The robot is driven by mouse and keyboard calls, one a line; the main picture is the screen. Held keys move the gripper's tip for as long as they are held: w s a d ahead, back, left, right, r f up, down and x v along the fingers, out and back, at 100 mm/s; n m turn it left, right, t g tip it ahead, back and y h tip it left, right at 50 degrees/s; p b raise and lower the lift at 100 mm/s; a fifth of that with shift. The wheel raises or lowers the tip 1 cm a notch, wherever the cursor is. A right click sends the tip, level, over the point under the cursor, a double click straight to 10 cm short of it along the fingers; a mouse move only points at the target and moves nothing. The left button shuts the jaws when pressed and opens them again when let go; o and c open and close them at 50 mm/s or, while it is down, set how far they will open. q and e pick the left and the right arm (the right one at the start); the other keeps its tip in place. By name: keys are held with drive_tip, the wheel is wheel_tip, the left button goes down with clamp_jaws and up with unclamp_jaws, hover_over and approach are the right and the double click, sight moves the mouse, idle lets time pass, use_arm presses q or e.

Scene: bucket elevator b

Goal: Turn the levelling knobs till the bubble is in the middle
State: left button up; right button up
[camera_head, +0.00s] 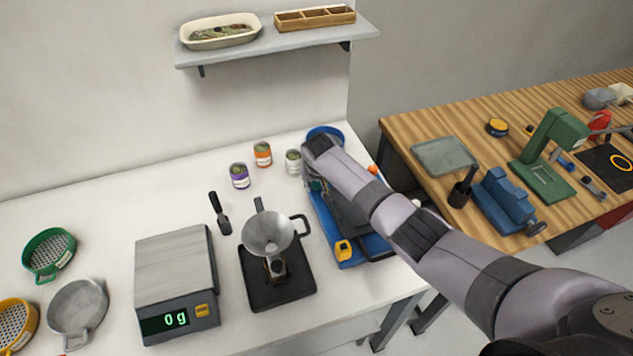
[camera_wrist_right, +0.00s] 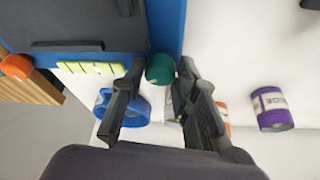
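The blue-based device (camera_head: 345,253) stands at the right end of the white bench. In the right wrist view its blue base (camera_wrist_right: 165,25) carries a yellow-green level vial (camera_wrist_right: 90,68) with dark marks. The bubble's position is too small to read. A green knob (camera_wrist_right: 160,69) is at one corner of the base, and an orange knob (camera_wrist_right: 16,67) is at another. The orange knob also shows in the head view (camera_head: 373,170). My right gripper (camera_wrist_right: 163,65) is open, with its fingertips on either side of the green knob. My left gripper is out of view.
A purple-labelled can (camera_wrist_right: 272,109) and a blue ring-shaped thing (camera_wrist_right: 125,106) are near my right gripper. A funnel on a black stand (camera_head: 268,232) and a scale reading 0 g (camera_head: 177,280) stand left of the device. A wooden bench (camera_head: 470,125) is at the right.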

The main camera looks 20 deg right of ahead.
drive_tip(key=o, duration=0.4)
drive_tip(key=shift+c, duration=0.2)
drive_tip(key=v, duration=1.2)
drive_tip(key=shift+s+f, duration=0.15)
